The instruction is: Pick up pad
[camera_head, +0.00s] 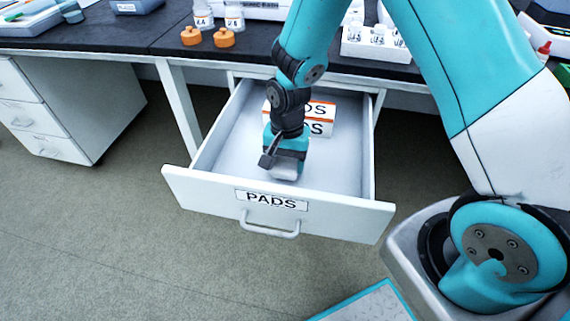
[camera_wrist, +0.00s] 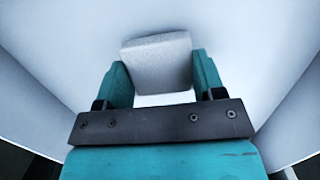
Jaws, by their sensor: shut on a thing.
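A light grey pad (camera_wrist: 158,62) sits between the two teal fingers of my gripper (camera_wrist: 160,78) in the wrist view, touching or nearly touching both. In the head view my gripper (camera_head: 284,166) points down inside the open drawer marked PADS (camera_head: 210,188), near its front. The pad also shows in the head view (camera_head: 284,170), partly hidden by the gripper. My gripper is shut on the pad. I cannot tell whether the pad touches the drawer floor.
A white and orange box (camera_head: 322,118) marked with letters ending in DS stands behind my gripper in the drawer.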

